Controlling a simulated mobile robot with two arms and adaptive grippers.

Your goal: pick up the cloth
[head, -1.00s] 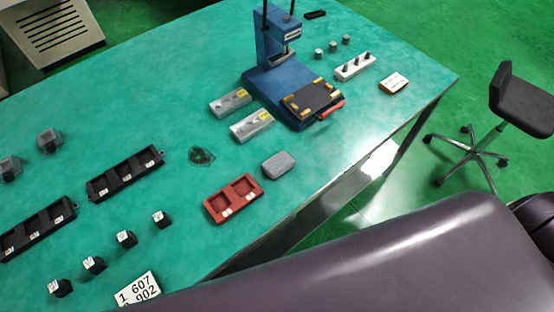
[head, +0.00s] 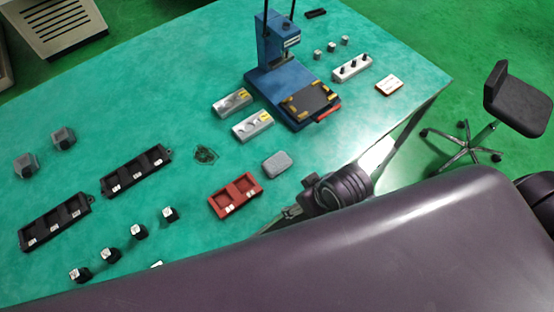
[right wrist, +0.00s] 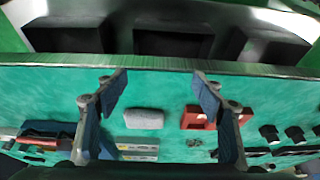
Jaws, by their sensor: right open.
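The cloth (head: 277,165) looks like a small grey folded pad with rounded corners. It lies flat on the green table, right of the red tray. In the right wrist view the cloth (right wrist: 144,118) shows between the two fingers, apart from both. My right gripper (right wrist: 161,92) is open and empty. In the head view my right gripper (head: 291,211) is at the table's near edge, nearer than the cloth, partly hidden by the arm. My left gripper is not in view.
A red two-pocket tray (head: 236,196) lies close left of the cloth. Grey metal blocks (head: 252,126) and a blue press (head: 290,95) stand behind it. A dark crumpled piece (head: 205,154), black trays (head: 137,170) and several small black blocks (head: 138,231) are further left.

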